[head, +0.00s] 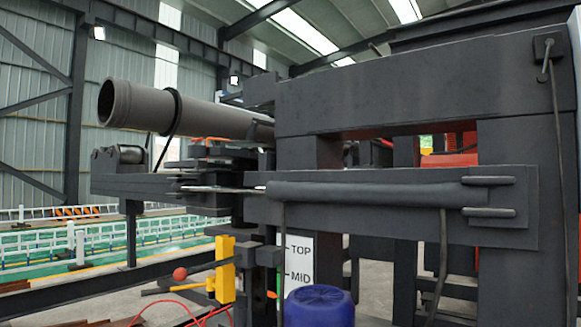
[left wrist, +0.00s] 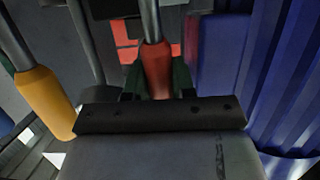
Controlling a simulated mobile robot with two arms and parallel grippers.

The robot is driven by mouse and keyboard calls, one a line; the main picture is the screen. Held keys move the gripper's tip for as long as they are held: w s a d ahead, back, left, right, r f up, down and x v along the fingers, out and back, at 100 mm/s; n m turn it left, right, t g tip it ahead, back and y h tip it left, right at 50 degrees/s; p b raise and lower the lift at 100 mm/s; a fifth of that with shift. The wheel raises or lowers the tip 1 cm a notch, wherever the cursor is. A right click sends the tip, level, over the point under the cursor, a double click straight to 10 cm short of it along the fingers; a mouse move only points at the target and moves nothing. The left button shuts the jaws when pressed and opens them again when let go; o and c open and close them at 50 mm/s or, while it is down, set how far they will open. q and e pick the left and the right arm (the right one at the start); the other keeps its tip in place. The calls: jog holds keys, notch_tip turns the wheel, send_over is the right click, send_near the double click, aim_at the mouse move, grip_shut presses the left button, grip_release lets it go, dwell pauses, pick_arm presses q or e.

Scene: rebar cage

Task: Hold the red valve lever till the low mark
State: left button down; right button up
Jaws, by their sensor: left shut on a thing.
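In the left wrist view, my left gripper (left wrist: 158,84) has its two dark fingers shut on the red grip of the valve lever (left wrist: 157,63), whose metal rod runs up out of the picture. A second lever with a yellow grip (left wrist: 45,100) stands to the left, apart from the gripper. In the head view, a white gauge board (head: 299,264) shows the marks TOP and MID. The blue drum stands in front of its lower part, and I see no low mark. I cannot make out my left gripper in the head view. My right gripper is in neither view.
The blue drum (head: 319,306) also fills the right side of the left wrist view (left wrist: 290,80). A heavy dark frame (head: 400,90) fills the head view's right. A grey pipe (head: 185,110) lies at upper left. A yellow block (head: 225,268) and red ball (head: 180,273) are below.

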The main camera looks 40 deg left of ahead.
pick_arm(q)
jog(key=shift+r, duration=0.25)
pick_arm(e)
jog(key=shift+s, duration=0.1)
pick_arm(q)
jog(key=shift+s+f+t, duration=0.1)
jog(key=shift+s+t, duration=0.1)
jog(key=shift+t, duration=0.1)
jog(key=shift+s+t+b, duration=0.65)
jog(key=shift+s+t, duration=0.25)
jog(key=shift+s, duration=0.1)
jog(key=c, duration=1.3)
grip_release()
jog(key=shift+r, duration=0.45)
jog(key=o, duration=0.3)
jog(key=shift+s, duration=0.1)
jog(key=shift+f, duration=0.1)
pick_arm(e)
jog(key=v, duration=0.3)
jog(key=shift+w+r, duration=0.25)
